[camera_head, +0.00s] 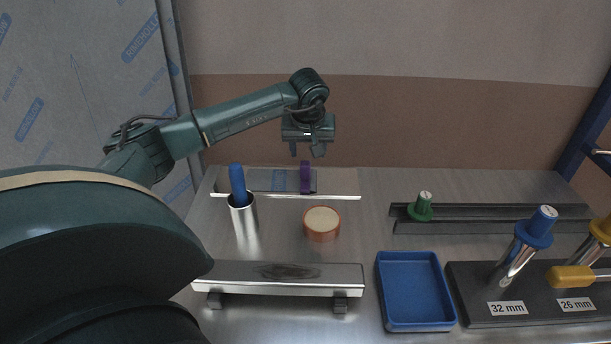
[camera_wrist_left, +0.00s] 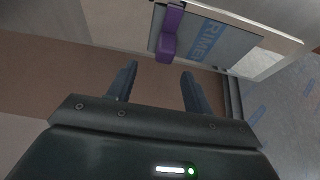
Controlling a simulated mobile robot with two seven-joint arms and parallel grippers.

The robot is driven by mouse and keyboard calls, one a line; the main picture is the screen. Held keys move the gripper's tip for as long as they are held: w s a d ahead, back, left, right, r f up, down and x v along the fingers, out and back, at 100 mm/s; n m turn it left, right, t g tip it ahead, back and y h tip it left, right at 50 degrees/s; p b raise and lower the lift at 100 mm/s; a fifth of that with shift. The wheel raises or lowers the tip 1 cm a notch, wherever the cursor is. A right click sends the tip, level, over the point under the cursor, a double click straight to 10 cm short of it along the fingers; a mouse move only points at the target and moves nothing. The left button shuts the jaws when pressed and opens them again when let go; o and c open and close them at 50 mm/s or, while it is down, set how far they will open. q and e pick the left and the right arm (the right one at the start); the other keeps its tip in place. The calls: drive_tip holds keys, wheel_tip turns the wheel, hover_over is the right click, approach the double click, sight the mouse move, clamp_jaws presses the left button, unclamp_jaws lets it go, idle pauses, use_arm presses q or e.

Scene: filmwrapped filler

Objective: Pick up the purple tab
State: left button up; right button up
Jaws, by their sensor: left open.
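The purple tab (camera_head: 305,178) stands upright at the right end of a grey, film-printed plate (camera_head: 270,180) at the back of the metal bench. In the left wrist view the purple tab (camera_wrist_left: 169,34) shows ahead of the fingers, near the top middle, on the plate's edge. My left gripper (camera_head: 308,151) points down above the tab, apart from it, open and empty. Its two fingers also show in the left wrist view (camera_wrist_left: 158,84) with a gap between them. My right gripper is not in view.
A metal cup (camera_head: 244,222) with a blue-handled tool and a round copper-coloured tin (camera_head: 322,224) stand in front of the plate. A raised metal bar (camera_head: 280,277) lies nearer. A blue tray (camera_head: 414,325), a green knob (camera_head: 421,208) and a black gauge rack (camera_head: 480,312) are to the right.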

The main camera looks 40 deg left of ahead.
sight(305, 164)
use_arm(q)
drive_tip(key=shift+x, duration=0.85)
drive_tip(key=x, duration=0.2)
drive_tip(key=s+x, duration=0.1)
drive_tip(key=x, duration=0.1)
drive_tip(key=shift+w+f, duration=0.1)
drive_tip(key=shift+f, duration=0.15)
drive_tip(key=shift+w+a+f+b, duration=0.2)
drive_tip(key=shift+f+b, duration=0.1)
drive_tip(key=shift+f, duration=0.15)
drive_tip(key=shift+c, duration=0.4)
clamp_jaws()
